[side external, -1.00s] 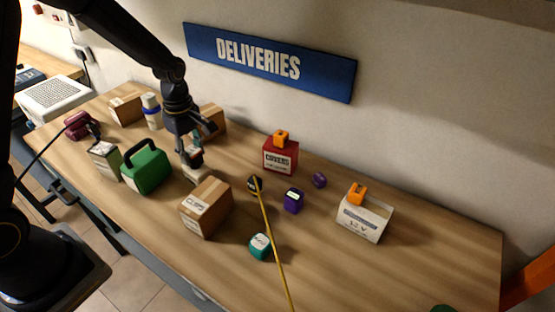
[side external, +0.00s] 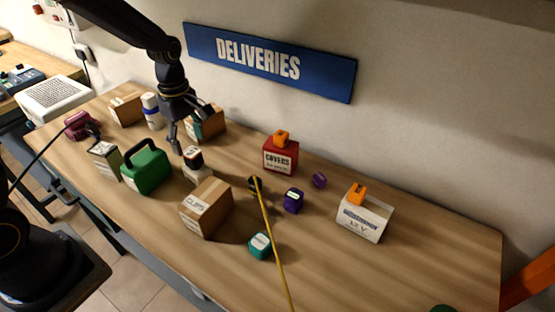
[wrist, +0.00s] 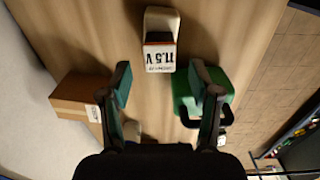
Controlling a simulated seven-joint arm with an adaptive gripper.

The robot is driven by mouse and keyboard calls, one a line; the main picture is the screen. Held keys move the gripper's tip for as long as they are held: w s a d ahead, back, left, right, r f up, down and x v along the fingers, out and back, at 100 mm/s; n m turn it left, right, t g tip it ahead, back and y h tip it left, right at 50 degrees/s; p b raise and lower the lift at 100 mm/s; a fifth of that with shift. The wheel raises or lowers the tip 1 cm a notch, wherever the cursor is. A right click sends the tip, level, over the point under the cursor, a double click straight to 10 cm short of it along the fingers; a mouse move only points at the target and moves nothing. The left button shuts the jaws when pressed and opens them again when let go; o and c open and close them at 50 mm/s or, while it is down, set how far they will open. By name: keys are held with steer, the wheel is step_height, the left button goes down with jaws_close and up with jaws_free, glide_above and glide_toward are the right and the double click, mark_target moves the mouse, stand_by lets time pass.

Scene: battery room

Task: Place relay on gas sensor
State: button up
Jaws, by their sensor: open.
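In the side view this block (side external: 192,156) appears to rest on a cream-white body (side external: 200,173), likely the gas sensor, which also shows in the wrist view (wrist: 161,20). My gripper (side external: 190,143) is open and empty just above and behind the block. In the wrist view my gripper's (wrist: 160,74) fingers are spread wide, with clear space between them and the block.
A green handled case (side external: 147,168) stands left of the pair, a cardboard box (side external: 207,208) in front and another (side external: 212,123) behind. A red box (side external: 280,156), a white box (side external: 364,218) and small cubes stand to the right.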

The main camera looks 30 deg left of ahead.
mark_target(191, 151)
steer(key=s+d+r+m+t, duration=0.1)
steer(key=s+r+m, duration=0.3)
steer(key=r, duration=0.3)
steer(key=s+d+r+m+t, duration=0.1)
steer(key=s+r+m, duration=0.2)
steer(key=r, duration=0.5)
steer(key=s+d+r+m+t, duration=0.1)
steer(key=s+m+t, duration=0.2)
steer(key=s+m, duration=0.7)
steer(key=shift+s+r+m+t, duration=0.15)
steer(key=shift+m+t, duration=0.15)
steer(key=shift+m, duration=0.2)
